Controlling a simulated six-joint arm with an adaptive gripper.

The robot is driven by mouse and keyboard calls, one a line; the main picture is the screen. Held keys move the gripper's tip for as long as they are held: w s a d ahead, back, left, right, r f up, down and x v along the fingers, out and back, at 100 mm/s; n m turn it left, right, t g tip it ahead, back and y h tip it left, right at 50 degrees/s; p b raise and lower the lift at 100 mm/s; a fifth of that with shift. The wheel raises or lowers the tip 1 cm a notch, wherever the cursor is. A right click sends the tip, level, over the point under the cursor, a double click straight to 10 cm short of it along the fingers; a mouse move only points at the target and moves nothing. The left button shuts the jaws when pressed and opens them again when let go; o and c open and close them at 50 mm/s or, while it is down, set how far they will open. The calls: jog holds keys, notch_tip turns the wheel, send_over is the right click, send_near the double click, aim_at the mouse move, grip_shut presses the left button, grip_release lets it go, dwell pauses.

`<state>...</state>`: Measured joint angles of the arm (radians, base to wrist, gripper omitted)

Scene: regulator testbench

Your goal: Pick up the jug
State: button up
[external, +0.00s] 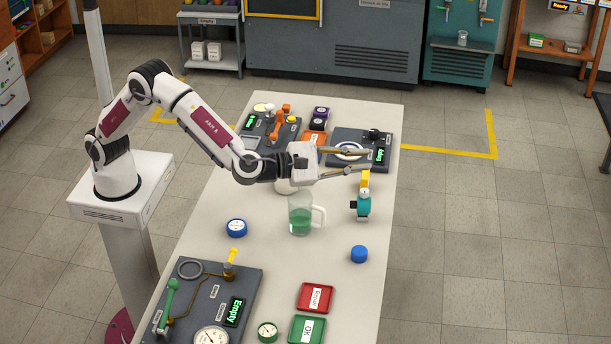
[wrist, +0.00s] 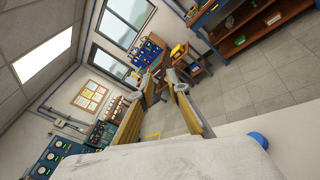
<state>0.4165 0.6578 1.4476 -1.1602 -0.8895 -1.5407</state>
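The jug (external: 300,216) is a clear container with a white handle on its right side and green liquid inside. It stands upright on the white table. My gripper (external: 369,160) is above and to the right of the jug, pointing right across the table. Its two fingers are apart with nothing between them. In the wrist view the open fingers (wrist: 165,85) point out at the room, and the jug is not in that view.
A teal and yellow device (external: 363,198) stands right of the jug. A blue cap (external: 359,254), a blue gauge (external: 236,228), a red tray (external: 314,297) and a green tray (external: 307,330) lie nearby. Test panels occupy the table's far end and the near left (external: 250,290).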

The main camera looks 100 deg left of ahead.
notch_tip(320, 180, down, 13)
jog(key=s+n+g+y, duration=0.2)
jog(key=n+g+y, duration=0.3)
jog(key=n, duration=0.4)
jog(key=n+g+y, duration=0.4)
jog(key=n+y, duration=0.1)
jog(key=n, duration=0.3)
send_near(323, 218)
jog(key=x, duration=0.2)
jog(key=shift+a+f, duration=0.1)
jog(key=shift+a, duration=0.3)
jog(key=shift+w, duration=0.1)
jog(key=shift+x, duration=1.25)
jog(key=shift+a, duration=0.1)
jog(key=shift+x, duration=2.6)
grip_shut()
